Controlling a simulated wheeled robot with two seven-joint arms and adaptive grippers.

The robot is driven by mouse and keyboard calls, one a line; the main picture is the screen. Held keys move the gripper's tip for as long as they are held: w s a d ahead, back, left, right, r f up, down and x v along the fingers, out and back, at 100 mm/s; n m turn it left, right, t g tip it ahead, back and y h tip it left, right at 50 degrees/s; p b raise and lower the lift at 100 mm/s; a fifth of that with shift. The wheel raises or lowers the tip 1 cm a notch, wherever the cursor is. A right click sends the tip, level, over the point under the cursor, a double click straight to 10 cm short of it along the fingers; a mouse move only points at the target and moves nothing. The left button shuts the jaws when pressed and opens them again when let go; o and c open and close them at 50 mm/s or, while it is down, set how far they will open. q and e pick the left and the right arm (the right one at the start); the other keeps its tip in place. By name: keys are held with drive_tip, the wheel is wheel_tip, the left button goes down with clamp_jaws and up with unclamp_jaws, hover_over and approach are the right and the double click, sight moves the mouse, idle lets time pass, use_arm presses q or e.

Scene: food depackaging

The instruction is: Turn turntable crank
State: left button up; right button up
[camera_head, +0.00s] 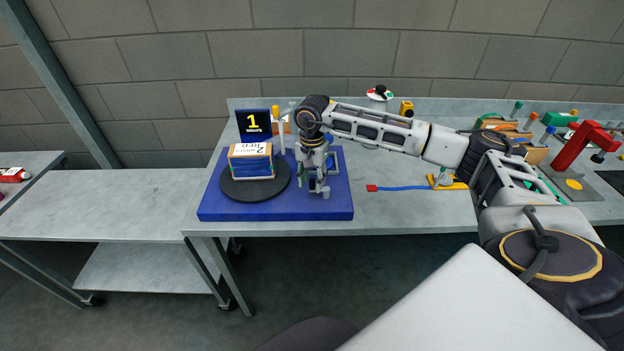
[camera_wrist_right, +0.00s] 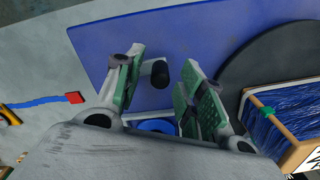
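The turntable has a black disc (camera_head: 232,192) on a blue base (camera_head: 275,209), and the disc also shows in the right wrist view (camera_wrist_right: 240,72). A box (camera_head: 250,164) with blue sides and a white label stands on the disc. My right gripper (camera_head: 319,190) is above the base, right of the disc. In the right wrist view my open fingers (camera_wrist_right: 163,65) have green pads, with a black crank knob (camera_wrist_right: 160,73) between them and a gap showing. A blue round part (camera_wrist_right: 156,126) is partly hidden by the gripper. My left gripper is out of view.
A dark sign with a yellow 1 (camera_head: 253,125) stands behind the turntable. A red-ended blue strip (camera_head: 400,188) lies on the table to the right. A red tool (camera_head: 577,146) and other items stand farther right. The left table (camera_head: 105,205) is clear.

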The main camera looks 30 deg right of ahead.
drive_tip(key=shift+f, duration=0.45)
clamp_jaws()
drive_tip(key=shift+w, duration=0.1)
